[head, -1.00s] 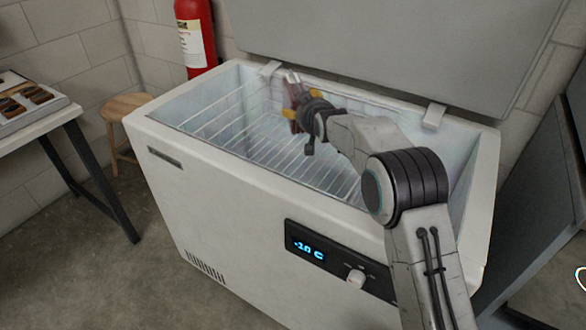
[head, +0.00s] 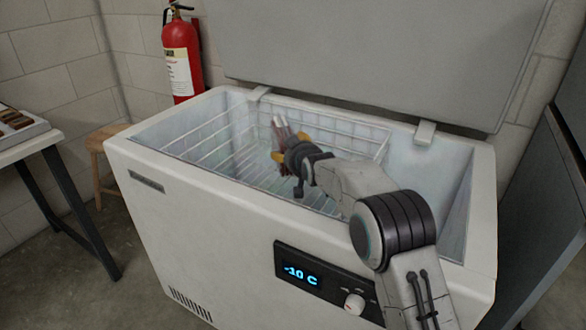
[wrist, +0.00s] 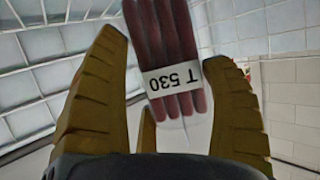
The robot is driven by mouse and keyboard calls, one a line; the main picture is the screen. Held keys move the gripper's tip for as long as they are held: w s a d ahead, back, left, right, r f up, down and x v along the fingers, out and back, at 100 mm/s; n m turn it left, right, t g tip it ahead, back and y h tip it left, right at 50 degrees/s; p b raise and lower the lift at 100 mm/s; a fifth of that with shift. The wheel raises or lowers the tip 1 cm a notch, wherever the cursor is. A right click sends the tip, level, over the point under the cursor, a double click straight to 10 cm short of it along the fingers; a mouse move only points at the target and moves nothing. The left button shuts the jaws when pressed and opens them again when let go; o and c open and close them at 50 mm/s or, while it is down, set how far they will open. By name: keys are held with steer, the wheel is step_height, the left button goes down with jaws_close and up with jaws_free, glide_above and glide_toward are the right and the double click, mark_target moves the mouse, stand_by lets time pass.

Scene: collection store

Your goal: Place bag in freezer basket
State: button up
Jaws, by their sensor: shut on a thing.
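The bag (head: 284,131) is a clear one with dark red contents. In the wrist view the bag (wrist: 170,40) carries a white label reading T 530. My gripper (head: 277,157) is shut on the bag and holds it inside the open chest freezer, over the wire basket (head: 215,152). In the wrist view the yellow fingers of my gripper (wrist: 165,85) stand on both sides of the bag. The bag's lower end and any contact with the basket are hard to tell.
The freezer (head: 200,225) has its lid (head: 380,55) raised behind. Its front panel (head: 320,285) reads -10 C. A red fire extinguisher (head: 181,60) stands behind the left end. A table (head: 35,143) and a wooden stool (head: 97,150) are at the left.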

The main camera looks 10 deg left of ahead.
steer(key=shift+f+b, duration=1)
steer(key=shift+f, duration=0.7)
steer(key=o, duration=1.2)
steer(key=shift+v, duration=0.85)
steer(key=p+v, duration=0.7)
steer(key=v, duration=0.3)
steer(key=shift+s, duration=0.15)
